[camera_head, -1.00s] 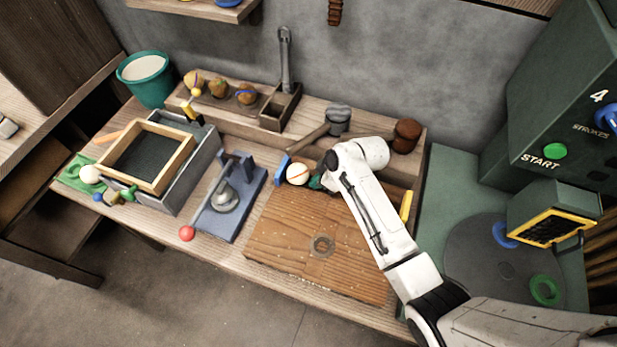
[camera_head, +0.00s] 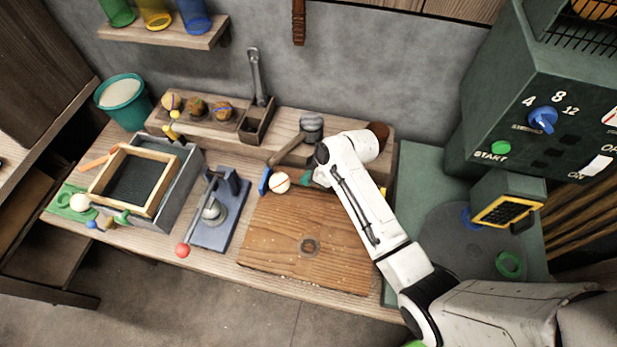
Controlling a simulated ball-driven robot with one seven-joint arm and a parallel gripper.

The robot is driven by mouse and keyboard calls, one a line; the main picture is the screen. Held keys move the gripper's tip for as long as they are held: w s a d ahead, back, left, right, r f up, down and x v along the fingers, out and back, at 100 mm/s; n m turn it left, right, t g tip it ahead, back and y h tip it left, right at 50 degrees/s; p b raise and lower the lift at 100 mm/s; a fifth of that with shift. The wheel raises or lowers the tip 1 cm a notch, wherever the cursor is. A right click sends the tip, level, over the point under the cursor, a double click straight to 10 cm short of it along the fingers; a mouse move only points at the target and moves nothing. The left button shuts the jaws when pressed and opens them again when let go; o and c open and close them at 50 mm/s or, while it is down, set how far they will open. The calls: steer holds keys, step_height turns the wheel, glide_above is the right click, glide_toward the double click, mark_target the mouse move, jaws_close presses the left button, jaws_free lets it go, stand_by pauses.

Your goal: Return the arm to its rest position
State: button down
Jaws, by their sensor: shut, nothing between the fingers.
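My white arm (camera_head: 365,205) comes in from the lower right and stretches over the right part of the wooden workbench. Its bent upper end (camera_head: 350,155) is above the back right of a wooden board (camera_head: 290,235). My gripper is hidden behind the arm, so its fingers do not show. Beside the arm's upper end are a cream ball with a dark stripe (camera_head: 280,182) and a mallet (camera_head: 298,142). I cannot tell whether the arm touches anything.
A green machine (camera_head: 500,110) with a yellow-edged box (camera_head: 507,203) stands right of the arm. A blue clamp-like tool (camera_head: 219,215), a grey tray with a wooden frame (camera_head: 147,185) and a teal bucket (camera_head: 122,100) are on the left. A shelf with coloured cups (camera_head: 170,37) hangs above.

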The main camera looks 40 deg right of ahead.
steer(key=shift+r, duration=0.8)
